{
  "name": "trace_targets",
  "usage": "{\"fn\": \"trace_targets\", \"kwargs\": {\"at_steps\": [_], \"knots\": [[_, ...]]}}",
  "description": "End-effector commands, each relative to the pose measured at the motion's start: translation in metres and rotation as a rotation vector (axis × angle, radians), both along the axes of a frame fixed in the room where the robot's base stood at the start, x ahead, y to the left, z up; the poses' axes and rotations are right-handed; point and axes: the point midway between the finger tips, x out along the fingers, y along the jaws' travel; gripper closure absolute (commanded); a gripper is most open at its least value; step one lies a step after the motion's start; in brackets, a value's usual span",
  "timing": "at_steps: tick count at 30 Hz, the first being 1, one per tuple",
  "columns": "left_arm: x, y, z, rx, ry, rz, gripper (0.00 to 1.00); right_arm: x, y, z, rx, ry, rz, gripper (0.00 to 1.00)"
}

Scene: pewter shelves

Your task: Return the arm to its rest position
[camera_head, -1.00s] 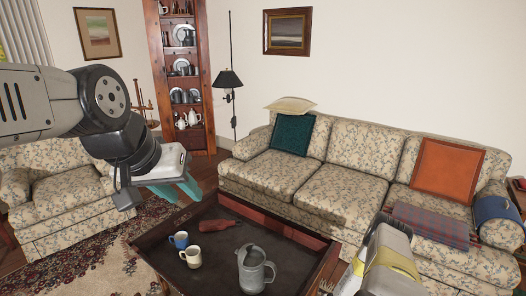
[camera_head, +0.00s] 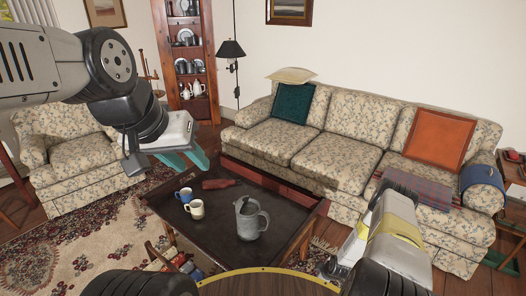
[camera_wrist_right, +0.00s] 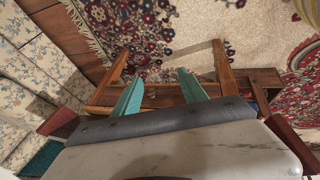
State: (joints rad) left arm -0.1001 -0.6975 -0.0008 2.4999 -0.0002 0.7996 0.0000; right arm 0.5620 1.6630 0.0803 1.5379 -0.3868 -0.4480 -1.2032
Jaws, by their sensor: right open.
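My right arm, grey and yellow, comes in at the lower right of the head view, in front of the sofa and beside the tray table. Its gripper (camera_wrist_right: 160,92) shows in the right wrist view with two teal fingers apart and nothing between them. Below the fingers are wooden table parts and the rug. My left gripper (camera_head: 184,160) is at the left of the head view, above the far left part of the tray table, with teal fingers. I see nothing held in it, but the gap between its fingers is unclear.
The dark tray table (camera_head: 290,240) holds a grey pitcher (camera_head: 251,222), a white mug (camera_head: 196,209), a blue mug (camera_head: 184,195) and a dark red object (camera_head: 218,184). A floral sofa (camera_head: 335,160) stands behind it, an armchair (camera_head: 80,150) at left. Rug (camera_head: 80,240) lies at lower left.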

Motion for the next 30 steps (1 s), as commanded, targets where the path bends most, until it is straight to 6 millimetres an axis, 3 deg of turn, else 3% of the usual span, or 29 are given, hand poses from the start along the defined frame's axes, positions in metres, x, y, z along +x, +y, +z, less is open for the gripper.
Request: {"fn": "trace_targets", "kwargs": {"at_steps": [8,14,17,22,26,30], "knots": [[0.000,0.000,0.001,0.000,-0.002,-0.001,0.64,0.031,-0.017,0.045,-0.007,0.006,-0.029,0.50],[0.000,0.000,0.001,0.000,-0.002,-0.001,0.64,0.063,-0.031,0.103,-0.011,0.012,-0.066,0.50],[0.000,0.000,0.001,0.000,-0.002,-0.001,0.64,0.082,-0.038,0.147,-0.012,0.015,-0.096,0.50],[0.000,0.000,0.001,0.000,-0.002,-0.001,0.64,0.112,-0.042,0.252,-0.008,0.019,-0.171,0.50],[0.000,0.000,0.001,0.000,-0.002,-0.001,0.64,0.120,-0.037,0.336,0.004,0.021,-0.238,0.50],[0.000,0.000,0.001,0.000,-0.002,-0.001,0.64,0.115,-0.026,0.423,0.025,0.019,-0.315,0.50]]}}
